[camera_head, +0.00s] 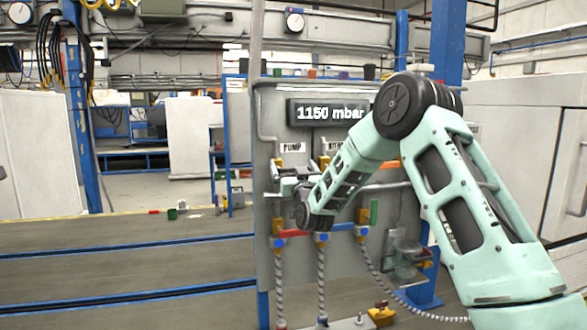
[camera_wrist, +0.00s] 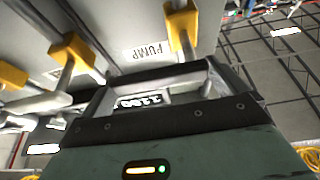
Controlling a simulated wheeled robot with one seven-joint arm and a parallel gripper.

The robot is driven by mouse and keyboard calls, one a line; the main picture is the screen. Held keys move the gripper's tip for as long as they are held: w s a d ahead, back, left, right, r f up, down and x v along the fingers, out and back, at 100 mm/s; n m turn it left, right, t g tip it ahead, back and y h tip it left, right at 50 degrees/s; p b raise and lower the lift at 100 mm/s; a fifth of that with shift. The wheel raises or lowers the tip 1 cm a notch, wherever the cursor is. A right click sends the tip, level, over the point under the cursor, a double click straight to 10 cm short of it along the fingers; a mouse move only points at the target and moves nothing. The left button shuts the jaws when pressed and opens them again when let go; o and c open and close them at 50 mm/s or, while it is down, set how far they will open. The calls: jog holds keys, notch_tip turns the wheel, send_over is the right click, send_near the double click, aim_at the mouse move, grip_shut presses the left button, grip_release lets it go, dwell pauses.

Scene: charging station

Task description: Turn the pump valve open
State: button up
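The pump valve (camera_wrist: 182,28) has a yellow body and sits beside the upside-down PUMP label (camera_wrist: 146,50) in the wrist view. In the head view the PUMP label (camera_head: 291,147) is at the panel's upper left, with the yellow valve (camera_head: 277,166) just below it, partly hidden. My gripper (camera_head: 290,186) is close in front of the panel, just below that valve. In the wrist view my gripper (camera_wrist: 160,76) lies just below the label and the valve. Contact with the valve cannot be made out, nor can the spacing of the fingertips.
The grey panel (camera_head: 265,120) carries a display (camera_head: 328,112) reading 1150 mbar. Below my wrist are a red and blue row of fittings (camera_head: 322,238) with hanging hoses (camera_head: 320,280). Another yellow valve (camera_wrist: 72,50) is left in the wrist view.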

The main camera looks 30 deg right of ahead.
jog(key=c, duration=1)
jog(key=shift+o, duration=0.2)
